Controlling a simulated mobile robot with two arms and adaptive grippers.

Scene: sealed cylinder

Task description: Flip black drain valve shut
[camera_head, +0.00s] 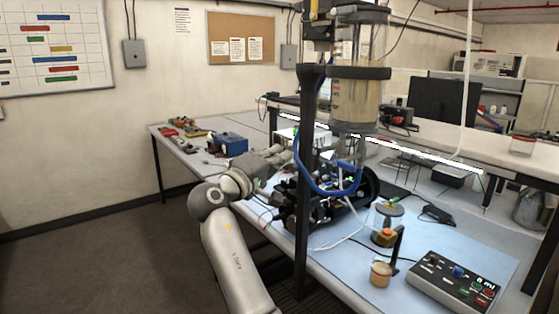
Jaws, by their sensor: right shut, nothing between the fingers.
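A clear cylinder (362,52) with yellowish contents is clamped upright on a dark post (304,135), with a narrower clear section below. A blue tube (322,188) loops beneath it. The black drain valve cannot be told apart from the dark parts crowded under the cylinder.
A blue box (228,144) is on the back-left table. The floor at left is clear.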

